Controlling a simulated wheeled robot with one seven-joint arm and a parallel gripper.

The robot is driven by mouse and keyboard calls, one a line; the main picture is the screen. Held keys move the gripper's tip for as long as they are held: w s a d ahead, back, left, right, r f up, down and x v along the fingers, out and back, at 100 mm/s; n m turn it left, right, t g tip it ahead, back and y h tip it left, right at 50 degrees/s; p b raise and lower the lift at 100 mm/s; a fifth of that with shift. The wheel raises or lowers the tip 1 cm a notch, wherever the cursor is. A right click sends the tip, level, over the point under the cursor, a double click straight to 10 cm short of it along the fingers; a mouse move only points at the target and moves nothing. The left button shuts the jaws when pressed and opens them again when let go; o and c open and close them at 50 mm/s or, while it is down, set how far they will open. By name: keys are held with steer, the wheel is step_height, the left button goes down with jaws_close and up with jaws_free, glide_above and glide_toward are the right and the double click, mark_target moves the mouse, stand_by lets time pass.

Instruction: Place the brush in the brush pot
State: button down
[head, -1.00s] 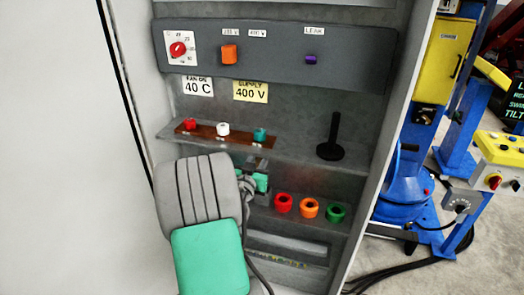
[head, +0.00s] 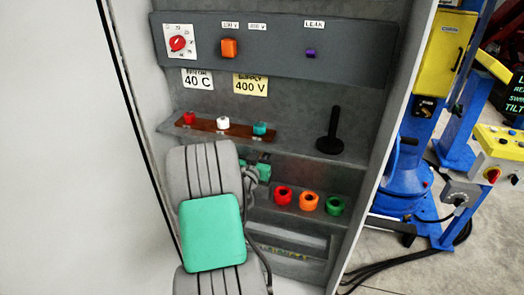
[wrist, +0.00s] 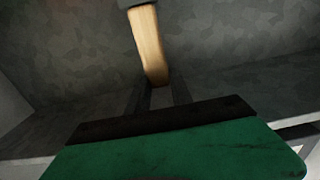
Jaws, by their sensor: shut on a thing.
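In the wrist view my gripper (wrist: 161,92) is shut on the lower end of a pale wooden handle, which I take to be the brush (wrist: 149,45). The handle points away from the jaws, and a dark grey part at its far end is cut off by the top edge. In the head view my gripper (head: 263,170) is a small green shape just below the middle shelf, partly behind my grey arm. The brush cannot be made out there.
The cabinet's middle shelf bears a wooden strip (head: 226,127) with red, white and teal pieces, and a black upright post (head: 332,134). The cabinet's right wall (head: 392,130) bounds the space.

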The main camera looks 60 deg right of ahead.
steer(key=c, duration=1.1)
jaws_free()
steer(key=shift+f, duration=0.1)
steer(key=shift+c, duration=0.2)
steer(key=s+a+r+b, duration=0.1)
steer(key=s+a+b, duration=0.15)
steer(key=a, duration=0.95)
steer(key=w+a+f+n+t+y, duration=0.1)
steer(key=w+a+f+n+y, duration=0.2)
steer(key=w+a+y, duration=0.55)
steer(key=w+a+f+n+t+y, duration=0.25)
steer(key=w+a, duration=0.35)
steer(key=a, duration=0.7)
steer(key=s+a+n+y, duration=0.2)
steer(key=a+n, duration=0.1)
steer(key=a, duration=0.4)
steer(key=s+a+r+n+g+y, duration=0.1)
steer(key=a+n, duration=0.3)
steer(key=a, duration=0.4)
steer(key=s+a+n+g+y, duration=0.1)
steer(key=s+a+n+y, duration=0.2)
steer(key=a, duration=0.5)
steer(key=shift+a+r+n+y+b, duration=0.25)
steer(key=shift+n+y+b, duration=0.1)
steer(key=shift+n+y, duration=0.15)
